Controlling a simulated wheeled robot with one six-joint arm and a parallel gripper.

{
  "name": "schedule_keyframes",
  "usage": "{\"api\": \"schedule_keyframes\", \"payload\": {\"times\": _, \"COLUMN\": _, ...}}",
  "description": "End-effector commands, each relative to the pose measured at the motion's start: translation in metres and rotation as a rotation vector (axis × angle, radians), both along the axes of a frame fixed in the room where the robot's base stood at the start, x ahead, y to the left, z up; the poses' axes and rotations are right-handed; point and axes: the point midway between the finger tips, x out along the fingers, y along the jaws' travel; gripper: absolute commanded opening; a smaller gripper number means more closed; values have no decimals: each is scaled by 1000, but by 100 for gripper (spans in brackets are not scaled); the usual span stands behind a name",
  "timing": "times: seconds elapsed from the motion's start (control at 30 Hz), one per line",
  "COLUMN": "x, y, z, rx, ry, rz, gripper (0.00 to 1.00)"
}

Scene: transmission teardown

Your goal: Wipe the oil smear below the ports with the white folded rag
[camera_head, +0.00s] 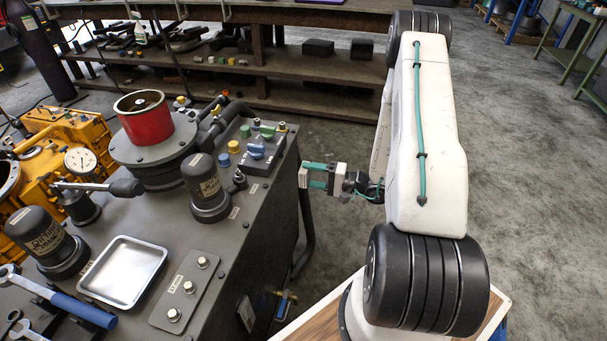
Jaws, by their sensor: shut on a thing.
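My gripper (312,176) has teal fingers and points left, beside the right side of the dark grey machine (262,215). It is shut on a small pale piece, which looks like the white folded rag (303,177), at its fingertips. The rag is close to the machine's right side; I cannot tell whether it touches. A block with blue, green and yellow caps (257,150), perhaps the ports, sits on the machine's top near that edge. I cannot make out the oil smear; the right side face is steeply foreshortened and dark.
A metal tray (124,272), black canisters (205,188), a red-ringed cylinder (144,118) and a blue-handled wrench (75,308) stand or lie on the machine. A dark bent pipe (308,225) runs down its right side. Open floor (525,150) lies to the right.

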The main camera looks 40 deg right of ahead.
Motion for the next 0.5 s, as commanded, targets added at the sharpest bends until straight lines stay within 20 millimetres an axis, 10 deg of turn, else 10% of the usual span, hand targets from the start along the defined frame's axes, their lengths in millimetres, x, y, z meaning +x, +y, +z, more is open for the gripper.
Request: {"api": "schedule_keyframes", "payload": {"times": 0.5, "x": -16, "y": -12, "z": 0, "rx": 0, "ry": 0, "rz": 1, "gripper": 44}}
